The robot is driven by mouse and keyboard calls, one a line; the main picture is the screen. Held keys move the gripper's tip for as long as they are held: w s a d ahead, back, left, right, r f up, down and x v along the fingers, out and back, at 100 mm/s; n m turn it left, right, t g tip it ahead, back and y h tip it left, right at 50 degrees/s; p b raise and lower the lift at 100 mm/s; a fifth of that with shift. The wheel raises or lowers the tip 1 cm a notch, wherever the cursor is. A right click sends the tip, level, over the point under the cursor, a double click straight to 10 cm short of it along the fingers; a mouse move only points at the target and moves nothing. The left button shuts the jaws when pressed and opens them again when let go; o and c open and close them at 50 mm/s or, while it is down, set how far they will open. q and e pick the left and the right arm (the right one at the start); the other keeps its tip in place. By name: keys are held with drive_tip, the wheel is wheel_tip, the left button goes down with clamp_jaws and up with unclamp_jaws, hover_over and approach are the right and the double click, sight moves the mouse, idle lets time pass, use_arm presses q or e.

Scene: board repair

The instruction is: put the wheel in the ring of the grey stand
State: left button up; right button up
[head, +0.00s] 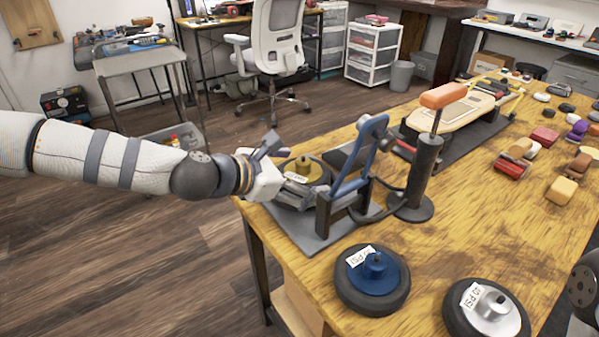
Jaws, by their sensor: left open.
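A wheel with a yellow hub (305,168) and a white label is over the left part of the grey stand (318,237), near the table's left edge. The stand has a dark upright and a blue lever arm. My left gripper (282,165) is open at the wheel's left side, with its fingers close around it. The fingers and wheel hide the ring, so I cannot tell whether the wheel sits in it. A wheel with a blue hub (380,277) and one with a silver hub (497,316) lie flat at the front.
A black pump (424,165) with an orange handle stands right of the stand, with a hose. A skateboard deck (450,112) lies behind it. Several small coloured parts (563,190) cover the right side. Bare wood (460,230) shows between.

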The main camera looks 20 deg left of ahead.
use_arm(q)
drive_tip(key=p+v, duration=0.3)
drive_tip(key=v, duration=0.9)
use_arm(e)
drive_tip(key=shift+t, duration=0.8)
drive_tip(key=w+r, duration=0.4)
